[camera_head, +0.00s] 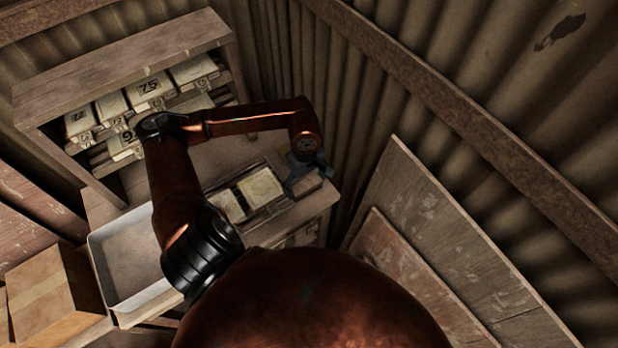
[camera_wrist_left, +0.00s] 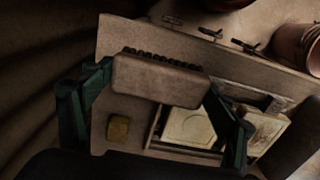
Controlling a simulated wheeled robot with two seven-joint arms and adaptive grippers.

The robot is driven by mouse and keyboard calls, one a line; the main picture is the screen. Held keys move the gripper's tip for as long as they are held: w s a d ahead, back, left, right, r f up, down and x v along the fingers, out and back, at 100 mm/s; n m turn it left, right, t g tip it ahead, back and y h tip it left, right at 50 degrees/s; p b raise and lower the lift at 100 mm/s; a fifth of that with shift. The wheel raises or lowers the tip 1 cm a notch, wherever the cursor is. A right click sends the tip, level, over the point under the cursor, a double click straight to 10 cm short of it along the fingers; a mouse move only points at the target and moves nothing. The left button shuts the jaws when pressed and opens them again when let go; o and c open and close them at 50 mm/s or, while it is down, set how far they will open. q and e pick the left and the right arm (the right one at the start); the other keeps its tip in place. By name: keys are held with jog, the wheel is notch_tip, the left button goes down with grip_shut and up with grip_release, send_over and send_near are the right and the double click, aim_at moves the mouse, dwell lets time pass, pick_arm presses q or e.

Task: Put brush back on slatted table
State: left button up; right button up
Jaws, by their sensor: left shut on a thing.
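The brush (camera_wrist_left: 160,80), a brown block with a row of dark bristles along one edge, is between the fingers of my left gripper (camera_wrist_left: 158,84) in the left wrist view. The gripper is shut on it. In the head view, my left gripper (camera_head: 304,172) is over the right end of the wooden table (camera_head: 322,202), with the brush (camera_head: 309,187) below it. I cannot tell whether the brush touches the tabletop, nor see slats clearly. My right gripper is not in view.
Pale tiles (camera_head: 260,188) lie in a frame beside the brush. A small yellowish block (camera_wrist_left: 118,128) sits on the tabletop. A metal tray (camera_head: 128,258), a tile shelf (camera_head: 125,55) and a cardboard box (camera_head: 50,290) stand left. Boards (camera_head: 440,230) lean right, near the corrugated wall.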

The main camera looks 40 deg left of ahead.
pick_arm(q)
jog(key=w+a+f, duration=0.1)
jog(key=w+f, duration=0.1)
jog(key=w+a+f, duration=0.1)
jog(key=w+f, duration=0.1)
jog(key=w+a+f, duration=0.2)
jog(key=shift+f, duration=0.3)
jog(key=shift+w+a+f, duration=0.2)
jog(key=shift+w+f, duration=0.1)
jog(key=shift+f, duration=0.15)
notch_tip(320, 180, down, 3)
jog(key=shift+r+p, duration=0.1)
jog(key=shift+p, duration=0.4)
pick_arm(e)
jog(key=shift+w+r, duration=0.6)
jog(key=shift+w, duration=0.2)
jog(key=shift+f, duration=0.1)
pick_arm(q)
jog(key=shift+f+b, duration=0.25)
jog(key=shift+b, duration=0.05)
jog(key=o, duration=0.8)
jog(key=shift+o, duration=0.2)
jog(key=shift+r, duration=0.1)
